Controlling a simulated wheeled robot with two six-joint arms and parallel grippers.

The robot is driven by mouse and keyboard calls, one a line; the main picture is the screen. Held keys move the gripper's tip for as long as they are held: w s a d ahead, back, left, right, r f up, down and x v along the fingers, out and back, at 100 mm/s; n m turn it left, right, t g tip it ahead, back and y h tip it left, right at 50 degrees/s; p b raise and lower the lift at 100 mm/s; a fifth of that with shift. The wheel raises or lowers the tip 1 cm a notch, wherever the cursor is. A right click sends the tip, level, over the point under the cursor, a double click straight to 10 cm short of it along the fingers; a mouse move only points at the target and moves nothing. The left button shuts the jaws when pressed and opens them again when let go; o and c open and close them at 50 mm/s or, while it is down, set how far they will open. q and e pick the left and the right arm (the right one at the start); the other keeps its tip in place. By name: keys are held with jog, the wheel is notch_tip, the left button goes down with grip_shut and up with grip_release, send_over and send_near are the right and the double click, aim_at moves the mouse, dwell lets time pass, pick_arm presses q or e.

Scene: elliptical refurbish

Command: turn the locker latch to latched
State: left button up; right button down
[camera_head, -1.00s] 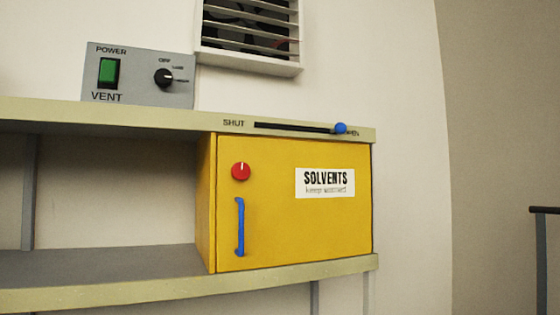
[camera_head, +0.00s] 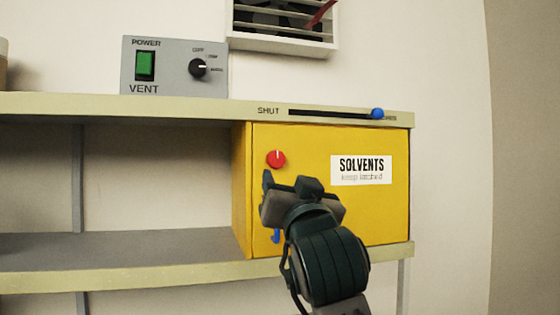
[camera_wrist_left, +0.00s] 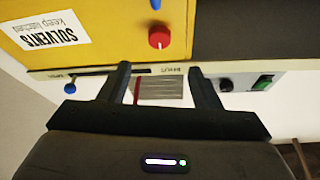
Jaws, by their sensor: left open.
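The yellow locker (camera_head: 390,215) is closed and carries a "SOLVENTS" label (camera_head: 361,170). Its red round latch knob (camera_head: 276,159) is on the upper left of the door, with its white mark pointing up. The knob also shows in the wrist view (camera_wrist_left: 159,38), where the scene is upside down. My left gripper (camera_head: 288,184) is in front of the door, just below the knob in the head view. In the wrist view its fingers (camera_wrist_left: 160,68) are apart with nothing between them, and the knob lies beyond the tips.
A slider with a blue knob (camera_head: 377,113) at its right end runs along the shelf edge above the locker. A grey vent box (camera_head: 174,68) with a green switch and black dial stands on top. A louvred vent (camera_head: 285,35) is above. The shelf bay at left is empty.

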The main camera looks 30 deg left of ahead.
aim_at(277, 160)
pick_arm(q)
jog(key=p+x, duration=0.6)
jog(key=x, duration=0.4)
jog(key=shift+w+a, duration=0.3)
